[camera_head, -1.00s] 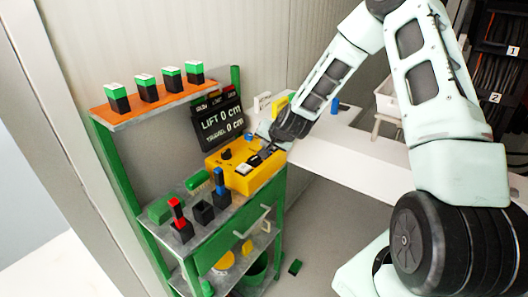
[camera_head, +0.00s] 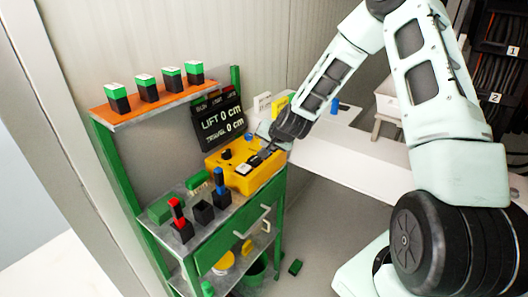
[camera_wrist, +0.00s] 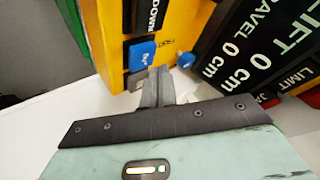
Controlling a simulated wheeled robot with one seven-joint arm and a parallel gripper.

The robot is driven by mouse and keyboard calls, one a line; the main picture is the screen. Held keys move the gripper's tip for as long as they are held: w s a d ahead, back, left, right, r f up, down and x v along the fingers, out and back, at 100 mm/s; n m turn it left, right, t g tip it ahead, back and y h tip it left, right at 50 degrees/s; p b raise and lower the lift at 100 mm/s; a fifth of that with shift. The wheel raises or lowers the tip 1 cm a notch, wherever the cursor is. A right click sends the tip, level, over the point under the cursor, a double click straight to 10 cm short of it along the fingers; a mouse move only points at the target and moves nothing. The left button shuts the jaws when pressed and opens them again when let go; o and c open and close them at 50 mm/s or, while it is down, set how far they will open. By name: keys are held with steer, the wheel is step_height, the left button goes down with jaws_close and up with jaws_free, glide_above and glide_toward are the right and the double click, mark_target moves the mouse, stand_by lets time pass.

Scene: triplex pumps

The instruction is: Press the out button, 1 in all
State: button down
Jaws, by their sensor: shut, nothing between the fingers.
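The yellow control box (camera_head: 262,180) stands on top of the green cart. In the wrist view the box (camera_wrist: 172,18) shows a black DOWN key (camera_wrist: 150,14) and a blue button (camera_wrist: 142,54) whose small lettering is hard to read. A dark button (camera_wrist: 135,80) sits just below it. I cannot tell for sure which one is the out button. My gripper (camera_head: 259,158) is over the box, and in the wrist view its shut fingertips (camera_wrist: 159,72) are close beside the blue and dark buttons. Whether they touch one is unclear.
A black display (camera_head: 218,122) behind the box reads LIFT 0 cm and TRAVEL 0 cm. A blue knob (camera_wrist: 186,60) is right of the fingers. Red (camera_head: 178,215) and blue (camera_head: 219,183) handled levers stand left of the box. An orange shelf (camera_head: 150,105) holds several green-black blocks.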

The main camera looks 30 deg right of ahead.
steer(key=shift+f, duration=0.15)
steer(key=shift+f+b, duration=0.3)
steer(key=shift+b, duration=0.15)
steer(key=shift+f+b, duration=0.5)
steer(key=shift+f, duration=0.05)
stand_by(0.6)
steer(key=shift+r, duration=0.2)
steer(key=shift+r+p, duration=0.7)
steer(key=shift+r, duration=0.1)
steer(key=shift+r+p, duration=1.75)
steer(key=shift+r, duration=0.8)
